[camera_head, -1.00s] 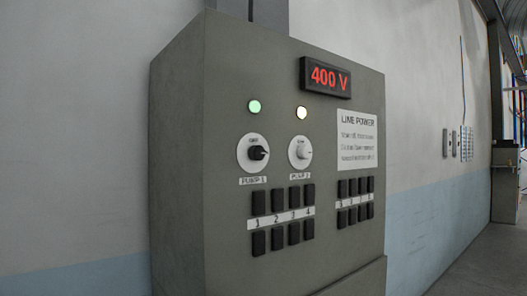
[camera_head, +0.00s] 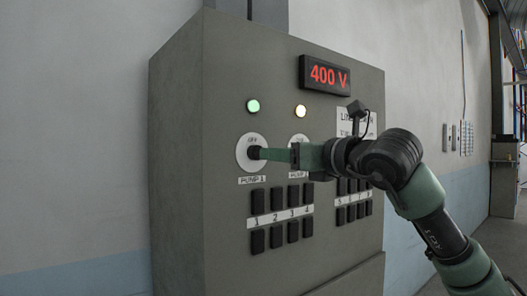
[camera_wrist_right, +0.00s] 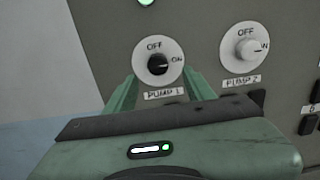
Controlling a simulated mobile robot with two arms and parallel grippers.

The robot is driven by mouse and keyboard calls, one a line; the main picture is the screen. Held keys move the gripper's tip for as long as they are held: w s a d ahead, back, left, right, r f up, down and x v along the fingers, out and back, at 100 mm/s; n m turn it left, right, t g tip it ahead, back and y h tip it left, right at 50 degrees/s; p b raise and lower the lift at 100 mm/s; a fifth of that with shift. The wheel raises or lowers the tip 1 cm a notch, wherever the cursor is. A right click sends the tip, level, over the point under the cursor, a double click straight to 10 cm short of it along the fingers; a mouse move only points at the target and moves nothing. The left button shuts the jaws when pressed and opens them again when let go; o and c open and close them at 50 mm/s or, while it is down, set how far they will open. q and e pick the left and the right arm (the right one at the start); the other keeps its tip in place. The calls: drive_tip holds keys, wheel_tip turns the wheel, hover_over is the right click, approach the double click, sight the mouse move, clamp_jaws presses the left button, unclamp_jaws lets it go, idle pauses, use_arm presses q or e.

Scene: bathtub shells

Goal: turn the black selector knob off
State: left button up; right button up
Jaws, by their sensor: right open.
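The black selector knob (camera_wrist_right: 158,65) sits on a white round plate marked OFF at the top and ON at the right, above the label PUMP 1. Its white mark points right, toward ON. It also shows in the head view (camera_head: 254,153), at the tip of my right gripper (camera_head: 268,154). In the wrist view my right gripper (camera_wrist_right: 156,82) is open, with one green finger at each side of the plate's lower part. I cannot tell if the fingers touch the knob. The green lamp (camera_head: 253,106) above it is lit. My left gripper is not in view.
A white knob (camera_wrist_right: 247,49) for PUMP 2 is close on the right. Black buttons (camera_head: 257,199) stick out below the knobs. A red 400 V display (camera_head: 325,76) and a yellowish lit lamp (camera_head: 300,111) are above. The grey cabinet stands against a wall.

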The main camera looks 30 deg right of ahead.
sight(256, 153)
drive_tip(key=w+p, duration=0.2)
drive_tip(key=w, duration=0.4)
drive_tip(key=shift+w+a+p, duration=0.3)
drive_tip(key=shift+w+a, duration=0.05)
drive_tip(key=shift+f, duration=0.1)
drive_tip(key=shift+c, duration=0.3)
clamp_jaws()
